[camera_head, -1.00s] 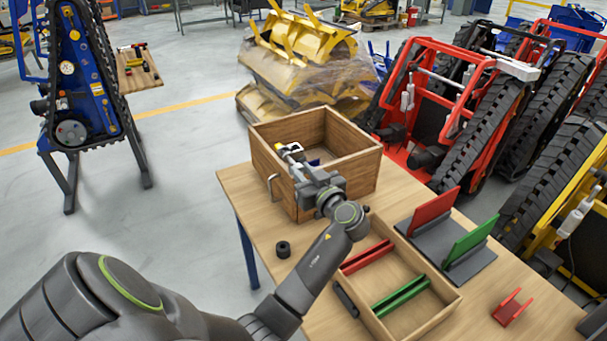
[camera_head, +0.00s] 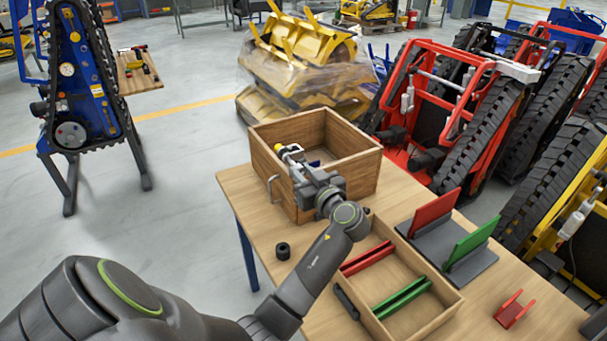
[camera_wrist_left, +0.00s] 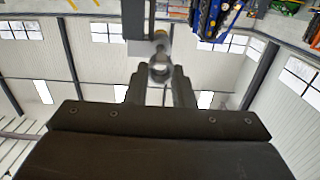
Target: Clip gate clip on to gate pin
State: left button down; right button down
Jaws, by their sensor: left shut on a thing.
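My left gripper (camera_head: 294,160) is at the near left wall of the wooden box (camera_head: 341,185), close to its top rim. In the left wrist view its two fingers (camera_wrist_left: 160,75) are shut on a small round grey metal piece (camera_wrist_left: 160,70), which I take to be the gate clip. A yellow and pale part shows just beyond the fingertips. The gate pin cannot be told apart; the gripper covers that spot, and whether clip and pin touch is hidden. My right gripper is in neither view.
A wire handle (camera_head: 272,188) stands out from the box's left wall. A black ring (camera_head: 283,251) lies on the table (camera_head: 240,187). A shallow tray (camera_head: 433,322) with red and green bars, a red-and-green stand (camera_head: 445,246) and a red bracket (camera_head: 514,309) lie to the right.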

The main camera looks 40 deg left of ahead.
pick_arm(q)
jog(key=shift+b+x, duration=0.4)
jog(key=shift+x, duration=0.7)
jog(key=shift+b, duration=0.65)
dwell(0.7)
jog(key=shift+w+a, duration=0.15)
jog(key=shift+a, duration=0.15)
dwell(0.4)
jog(key=c, duration=1.2)
grip_release()
jog(key=shift+o, duration=0.2)
